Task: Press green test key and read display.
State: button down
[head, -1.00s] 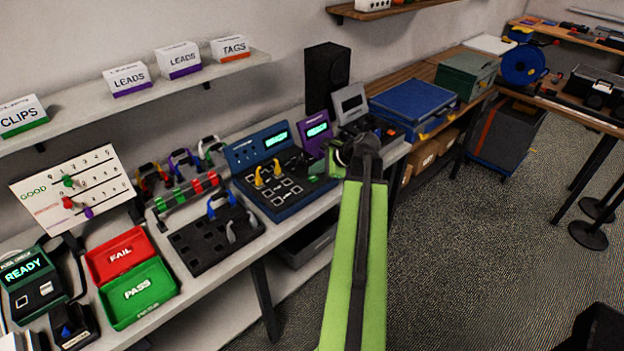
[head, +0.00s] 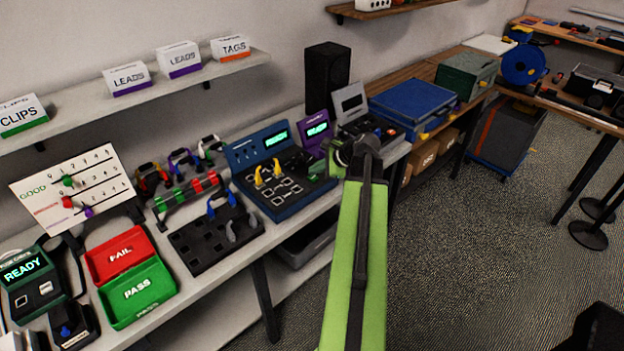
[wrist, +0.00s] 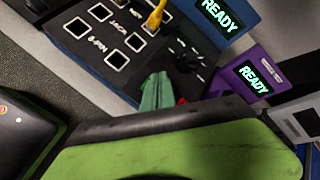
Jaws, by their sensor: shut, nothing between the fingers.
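The blue tester (head: 282,203) stands on the bench with a lit display (head: 276,138); in the wrist view its display (wrist: 221,14) reads READY. A yellow cable (wrist: 155,14) sits on its socket panel. My gripper (wrist: 157,92) shows in the wrist view as shut green jaws in front of the tester's lower right part, empty. Whether it touches a key cannot be told; the jaws may hide the key there.
A purple tester (head: 316,132), also reading READY in the wrist view (wrist: 252,78), stands right of the blue one. A black socket block (head: 205,262) and red FAIL (head: 101,276) and green PASS (head: 166,291) trays lie left. A black speaker (head: 327,80) stands behind.

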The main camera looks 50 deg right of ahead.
aim_at(316, 179)
jog(key=shift+f, duration=0.3)
jog(key=shift+f+b, duration=0.4)
jog(key=shift+b, duration=0.15)
dwell(0.6)
jog(key=shift+r+p, duration=0.8)
notch_tip(316, 179, up, 5)
jog(key=p, duration=0.5)
jog(key=shift+r, duration=0.15)
